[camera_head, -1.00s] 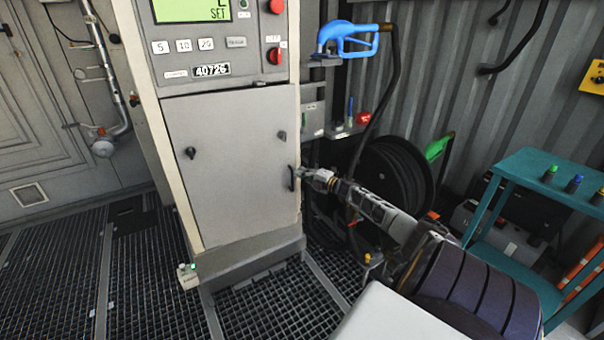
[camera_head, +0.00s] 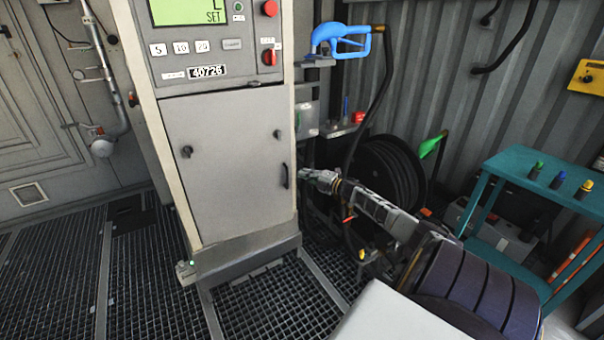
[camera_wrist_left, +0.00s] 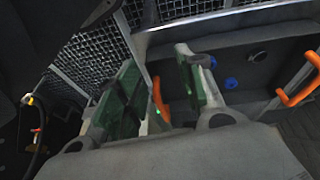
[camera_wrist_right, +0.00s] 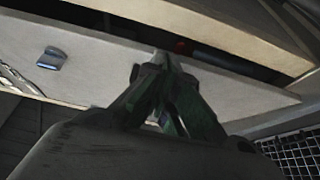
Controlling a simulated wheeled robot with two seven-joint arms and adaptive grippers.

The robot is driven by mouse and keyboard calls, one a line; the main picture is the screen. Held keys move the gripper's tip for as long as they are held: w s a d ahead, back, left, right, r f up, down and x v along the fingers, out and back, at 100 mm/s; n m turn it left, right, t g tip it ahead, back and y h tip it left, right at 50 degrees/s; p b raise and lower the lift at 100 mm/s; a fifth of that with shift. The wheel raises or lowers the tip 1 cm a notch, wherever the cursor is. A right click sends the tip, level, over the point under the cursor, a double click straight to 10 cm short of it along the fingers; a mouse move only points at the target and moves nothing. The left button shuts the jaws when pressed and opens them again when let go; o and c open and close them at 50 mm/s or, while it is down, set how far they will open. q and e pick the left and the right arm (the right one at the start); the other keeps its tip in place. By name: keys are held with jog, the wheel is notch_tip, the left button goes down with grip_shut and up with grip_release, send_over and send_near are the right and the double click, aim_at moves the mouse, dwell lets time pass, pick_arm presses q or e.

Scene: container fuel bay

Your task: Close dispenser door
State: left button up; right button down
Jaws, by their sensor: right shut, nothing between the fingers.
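The dispenser door (camera_head: 230,150) is a plain grey panel with two dark knobs, below the display in the head view. Its dark handle (camera_head: 286,175) is near the right edge. The door looks almost flush there, but the right wrist view shows a dark gap along the edge of the door panel (camera_wrist_right: 90,75). My right gripper (camera_head: 312,178) is just right of the handle, beside the door edge. Its shut, empty fingertips (camera_wrist_right: 158,62) lie at the panel's edge; contact is unclear. My left gripper (camera_wrist_left: 158,78) is open and empty, and away from the door.
A blue nozzle (camera_head: 340,40) hangs right of the dispenser. A black hose reel (camera_head: 385,175) stands behind my right arm. A teal table (camera_head: 540,185) is at the right. The grating floor (camera_head: 70,265) is clear at the left.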

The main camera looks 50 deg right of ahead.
pick_arm(q)
jog(key=shift+s+f, duration=0.15)
jog(key=shift+f, duration=0.15)
pick_arm(e)
jog(key=s+d, duration=0.4)
jog(key=d, duration=0.1)
jog(key=shift+s+d, duration=0.35)
jog(key=shift+d, duration=0.05)
jog(key=shift+r, duration=0.1)
pick_arm(q)
jog(key=shift+s+a, duration=0.1)
pick_arm(e)
jog(key=shift+s, duration=0.1)
